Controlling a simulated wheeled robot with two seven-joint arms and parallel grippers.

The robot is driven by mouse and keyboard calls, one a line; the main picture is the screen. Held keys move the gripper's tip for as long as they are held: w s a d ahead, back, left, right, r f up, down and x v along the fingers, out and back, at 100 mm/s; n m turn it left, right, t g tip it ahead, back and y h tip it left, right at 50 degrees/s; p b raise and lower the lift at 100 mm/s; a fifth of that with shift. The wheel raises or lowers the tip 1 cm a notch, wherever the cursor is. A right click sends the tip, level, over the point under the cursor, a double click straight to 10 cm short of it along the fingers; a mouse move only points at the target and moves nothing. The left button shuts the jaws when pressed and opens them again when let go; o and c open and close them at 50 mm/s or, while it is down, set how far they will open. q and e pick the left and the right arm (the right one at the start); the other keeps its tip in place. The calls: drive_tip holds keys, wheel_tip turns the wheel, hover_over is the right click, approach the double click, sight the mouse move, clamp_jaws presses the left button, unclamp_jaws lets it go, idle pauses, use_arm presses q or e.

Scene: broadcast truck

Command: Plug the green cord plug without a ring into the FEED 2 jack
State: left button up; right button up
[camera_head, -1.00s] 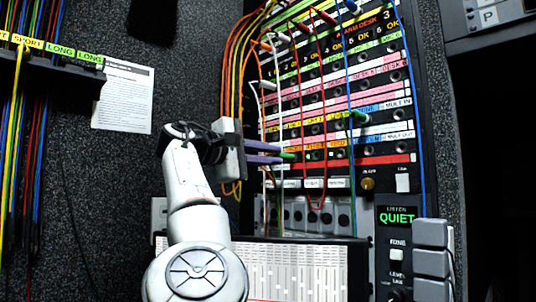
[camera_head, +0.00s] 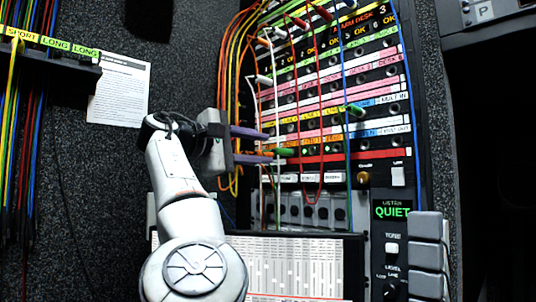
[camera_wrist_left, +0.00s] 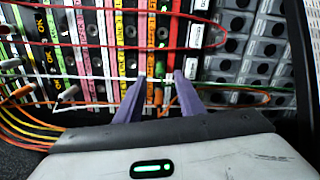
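A green plug (camera_head: 284,152) sits at the lower left of the jack panel (camera_head: 386,152), just above the red strip. It lies just past the fingertips of my left gripper (camera_head: 268,147). In the left wrist view, the purple fingers (camera_wrist_left: 160,78) are spread, and the green plug (camera_wrist_left: 158,97) shows between them, apparently touching neither. A second green plug (camera_head: 355,110) with a green cord is at a jack farther right and higher. I cannot read FEED 2 or make out a ring on either plug. My right gripper is not in view.
Red, white, blue and orange cords hang across the panel, some close to my left fingers. A fader board (camera_head: 300,265) lies below. A cord rack (camera_head: 45,65) with SPORT and LONG labels and a paper sheet (camera_head: 119,92) are at the left.

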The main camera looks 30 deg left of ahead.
use_arm(q)
drive_tip(key=b+v, duration=0.1)
drive_tip(key=v, duration=0.6)
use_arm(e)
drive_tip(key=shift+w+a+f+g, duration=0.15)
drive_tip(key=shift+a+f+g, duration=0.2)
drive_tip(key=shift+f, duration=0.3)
use_arm(q)
drive_tip(key=shift+f, duration=0.1)
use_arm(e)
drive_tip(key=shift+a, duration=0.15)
